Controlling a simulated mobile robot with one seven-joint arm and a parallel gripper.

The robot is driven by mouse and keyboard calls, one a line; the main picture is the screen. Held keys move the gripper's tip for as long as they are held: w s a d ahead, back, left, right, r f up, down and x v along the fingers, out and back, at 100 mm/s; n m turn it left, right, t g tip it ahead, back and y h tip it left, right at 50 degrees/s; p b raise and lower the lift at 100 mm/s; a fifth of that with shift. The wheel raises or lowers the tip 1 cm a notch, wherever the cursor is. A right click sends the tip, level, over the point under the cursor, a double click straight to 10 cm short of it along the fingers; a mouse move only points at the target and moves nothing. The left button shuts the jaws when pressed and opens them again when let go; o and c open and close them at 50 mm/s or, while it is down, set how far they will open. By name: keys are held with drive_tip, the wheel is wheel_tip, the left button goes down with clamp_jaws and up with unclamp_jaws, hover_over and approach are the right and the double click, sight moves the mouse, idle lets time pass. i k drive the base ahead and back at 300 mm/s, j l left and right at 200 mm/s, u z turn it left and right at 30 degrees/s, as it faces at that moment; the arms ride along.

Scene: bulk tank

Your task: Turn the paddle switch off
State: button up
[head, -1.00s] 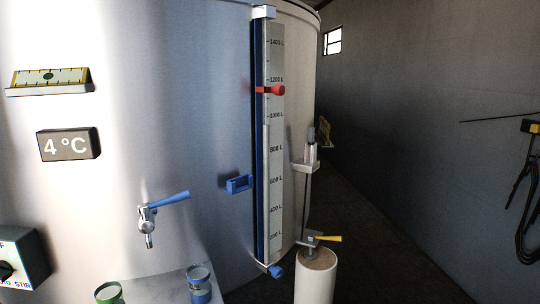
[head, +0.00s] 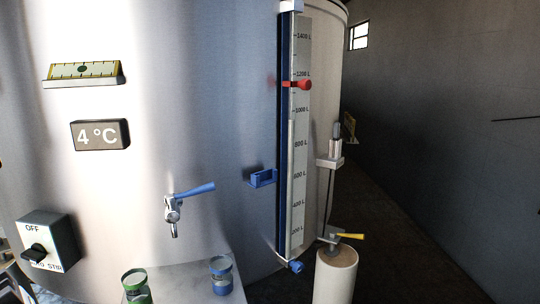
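The paddle switch (head: 38,253) is a black knob on the front of a white and dark box (head: 66,242) at the lower left of the head view. The box front reads "OFF" above the knob and has a partly covered label ending in "STIR" below it. The box is fixed near the side of the steel tank (head: 220,100). The picture is too small to tell exactly where the knob points. I cannot make out my gripper in this view.
A tap with a blue lever (head: 190,197) sticks out of the tank. Below it, a green cup (head: 137,287) and a blue cup (head: 221,275) stand on a steel shelf (head: 185,270). An unclear grey shape (head: 8,272) shows at the left edge. Open floor lies at the right.

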sight(35, 254)
drive_tip(key=u, duration=1.35)
